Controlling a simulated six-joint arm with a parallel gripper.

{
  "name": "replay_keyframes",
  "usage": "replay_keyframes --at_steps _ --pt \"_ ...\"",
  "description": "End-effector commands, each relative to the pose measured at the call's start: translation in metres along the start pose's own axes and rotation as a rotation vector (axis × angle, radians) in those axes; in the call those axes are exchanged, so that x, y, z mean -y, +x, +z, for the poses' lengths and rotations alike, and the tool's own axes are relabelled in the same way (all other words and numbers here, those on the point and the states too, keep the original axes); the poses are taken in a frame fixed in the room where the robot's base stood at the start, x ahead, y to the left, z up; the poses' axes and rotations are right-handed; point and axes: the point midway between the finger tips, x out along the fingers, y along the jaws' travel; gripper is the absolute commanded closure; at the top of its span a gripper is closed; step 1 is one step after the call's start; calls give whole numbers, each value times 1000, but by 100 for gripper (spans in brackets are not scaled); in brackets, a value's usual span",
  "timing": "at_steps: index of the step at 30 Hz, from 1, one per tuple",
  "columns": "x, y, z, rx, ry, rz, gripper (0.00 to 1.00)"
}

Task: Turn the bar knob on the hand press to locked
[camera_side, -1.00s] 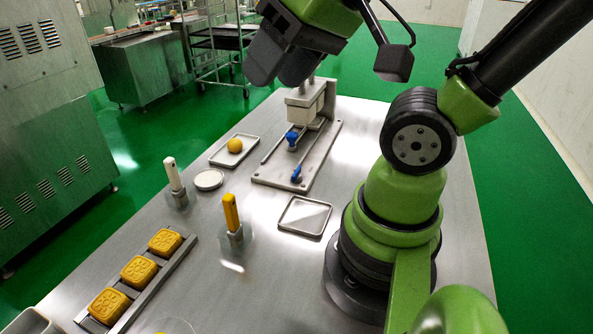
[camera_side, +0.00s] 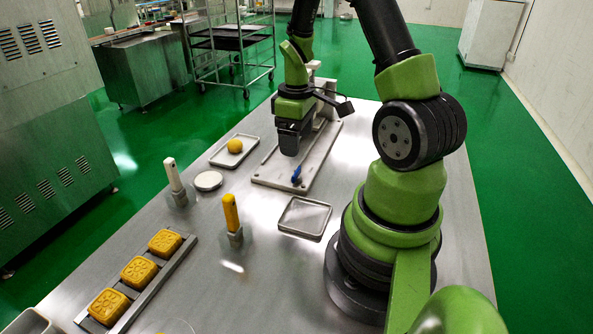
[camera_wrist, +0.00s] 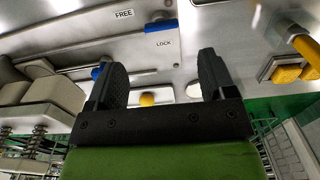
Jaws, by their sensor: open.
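The hand press (camera_side: 312,158) stands on a grey base plate on the table. A small blue bar knob (camera_side: 296,175) shows near the front end of that plate. In the wrist view the blue bar (camera_wrist: 160,26) lies between the FREE label (camera_wrist: 124,13) and the LOCK label (camera_wrist: 164,43). A second blue part (camera_wrist: 97,72) is partly hidden by the left finger. My gripper (camera_side: 290,151) points down over the press, behind the front blue knob, and hides part of the press. Its two fingers are spread with nothing between them (camera_wrist: 162,62); the blue bar is beyond their tips.
A tray (camera_side: 233,150) with a yellow ball stands left of the press. An empty tray (camera_side: 304,217) lies in front of it. A white-handled tool (camera_side: 173,176), a yellow-handled tool (camera_side: 231,214), a white disc (camera_side: 208,181) and a rack of yellow cakes (camera_side: 168,256) are further left.

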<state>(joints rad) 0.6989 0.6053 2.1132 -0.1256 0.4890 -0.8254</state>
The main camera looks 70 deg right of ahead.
Motion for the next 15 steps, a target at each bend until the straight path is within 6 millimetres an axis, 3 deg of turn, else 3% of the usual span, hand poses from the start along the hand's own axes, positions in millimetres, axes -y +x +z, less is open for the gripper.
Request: replay_keyframes --at_steps 9,15 --pt "2 55 1 4 2 -5 23" --pt "1 81 0 1 3 -3 23"
